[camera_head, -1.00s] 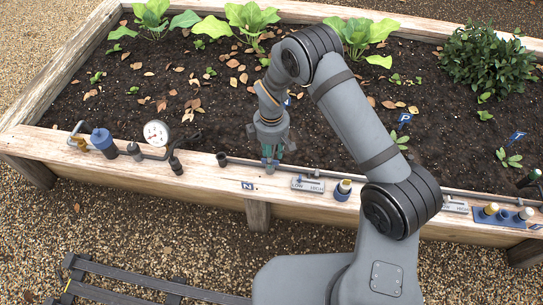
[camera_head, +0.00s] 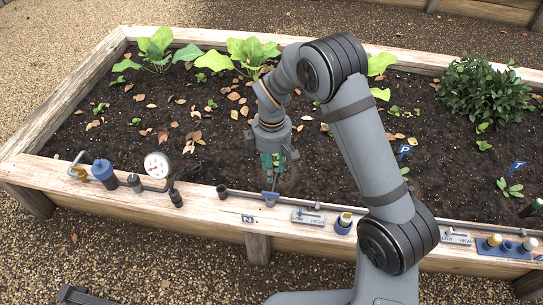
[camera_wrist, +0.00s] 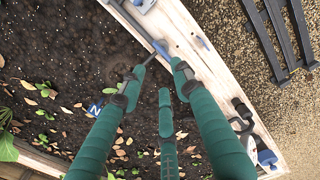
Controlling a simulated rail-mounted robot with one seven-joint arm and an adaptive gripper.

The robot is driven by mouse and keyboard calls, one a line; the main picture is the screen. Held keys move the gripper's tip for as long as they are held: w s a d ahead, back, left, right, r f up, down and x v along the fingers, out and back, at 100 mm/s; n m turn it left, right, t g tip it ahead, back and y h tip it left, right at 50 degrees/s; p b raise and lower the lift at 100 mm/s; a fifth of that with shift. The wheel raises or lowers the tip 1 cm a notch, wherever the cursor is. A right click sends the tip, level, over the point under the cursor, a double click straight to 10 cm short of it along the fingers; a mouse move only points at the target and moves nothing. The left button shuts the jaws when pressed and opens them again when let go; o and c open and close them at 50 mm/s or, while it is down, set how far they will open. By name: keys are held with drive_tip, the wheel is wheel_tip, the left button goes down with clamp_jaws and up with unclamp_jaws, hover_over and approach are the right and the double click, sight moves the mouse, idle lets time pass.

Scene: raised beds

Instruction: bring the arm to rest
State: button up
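My gripper (camera_head: 274,170) has teal-green fingers and hangs over the soil near the bed's front plank. In the wrist view its fingers (camera_wrist: 165,75) are spread apart with nothing held between them, so it is open. A small blue fitting (camera_head: 270,197) sits on the grey pipe along the plank, below my fingertips and apart from them. The blue fitting also shows in the wrist view (camera_wrist: 162,47), beyond the fingertips. My arm is still bent out over the bed.
Leafy plants (camera_head: 250,55) and a dense bush (camera_head: 484,75) grow behind. Bare soil (camera_head: 330,150) lies around my gripper.

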wheel_tip(320, 180, down, 12)
drive_tip(key=shift+f, duration=0.1)
drive_tip(key=shift+n, duration=1.1)
